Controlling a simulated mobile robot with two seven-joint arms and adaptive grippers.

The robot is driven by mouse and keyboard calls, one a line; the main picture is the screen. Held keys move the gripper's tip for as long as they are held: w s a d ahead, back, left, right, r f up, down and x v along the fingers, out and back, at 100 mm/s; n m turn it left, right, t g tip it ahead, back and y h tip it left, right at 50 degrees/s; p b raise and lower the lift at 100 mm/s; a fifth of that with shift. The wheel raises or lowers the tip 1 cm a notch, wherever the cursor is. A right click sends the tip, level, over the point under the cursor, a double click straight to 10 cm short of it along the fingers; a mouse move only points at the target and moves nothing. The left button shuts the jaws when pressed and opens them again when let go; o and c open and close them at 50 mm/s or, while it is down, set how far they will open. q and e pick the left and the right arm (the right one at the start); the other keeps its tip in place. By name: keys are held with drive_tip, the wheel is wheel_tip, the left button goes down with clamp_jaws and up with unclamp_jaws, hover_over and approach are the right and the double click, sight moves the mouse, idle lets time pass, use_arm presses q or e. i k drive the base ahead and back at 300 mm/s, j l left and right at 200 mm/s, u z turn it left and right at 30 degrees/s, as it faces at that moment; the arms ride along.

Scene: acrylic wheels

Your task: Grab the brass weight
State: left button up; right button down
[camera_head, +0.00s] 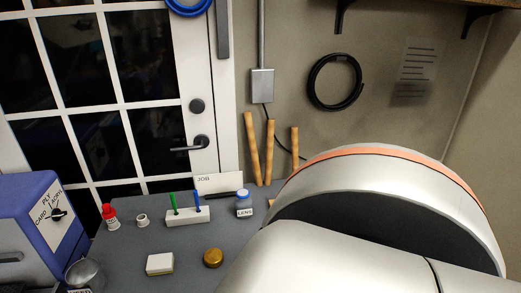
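The brass weight (213,257) is a small round gold-brown piece on the grey table, near the bottom middle of the head view. It stands apart from the things around it. A large white and dark arm part of mine with an orange stripe fills the lower right, close to the camera, and hides that side of the table. Neither gripper shows in this view.
A cream block (160,264) lies left of the weight. Behind are a white holder (188,216) with green and blue sticks, a lens bottle (243,204), a red-capped bottle (110,216) and a small white ring (142,220). A blue machine (30,232) stands at left.

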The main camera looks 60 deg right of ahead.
sight(213, 257)
drive_tip(key=i+l+z, duration=0.1)
drive_tip(key=z, duration=0.3)
drive_tip(key=i+l+z, duration=0.1)
drive_tip(key=z, duration=0.3)
drive_tip(key=i+l+z, duration=0.1)
drive_tip(key=z, duration=0.3)
drive_tip(key=i+z, duration=0.15)
drive_tip(key=z, duration=0.25)
